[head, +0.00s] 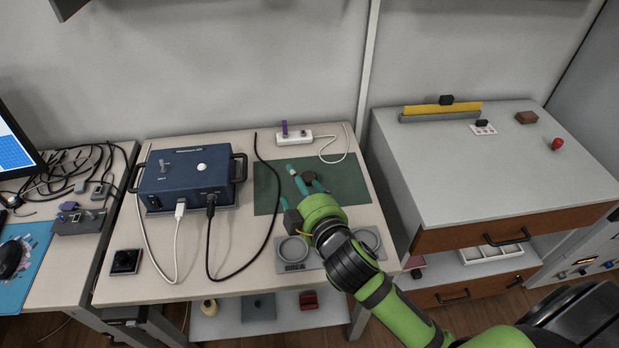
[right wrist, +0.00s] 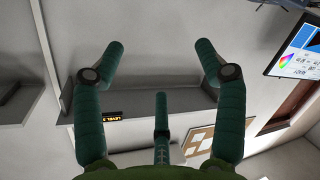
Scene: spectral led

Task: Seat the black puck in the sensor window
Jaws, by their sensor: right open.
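My right gripper (head: 303,190) reaches over the green mat, its teal fingers spread. The right wrist view shows the fingers (right wrist: 160,75) wide apart with nothing between them. A dark round shape (head: 309,177) shows by the fingers in the head view; I cannot tell whether it is the black puck or a finger joint. The blue instrument box (head: 190,180) stands left of the gripper, with a round white spot (head: 202,167) on top that may be the sensor window; nothing covers it. My left gripper is not in view.
A grey holder (head: 285,268) with round wells lies at the table's front, partly hidden by my right arm. A black square item (head: 125,262) sits front left. White and black cables (head: 262,160) loop around the box. A white power strip (head: 280,138) stands behind the mat (head: 350,190).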

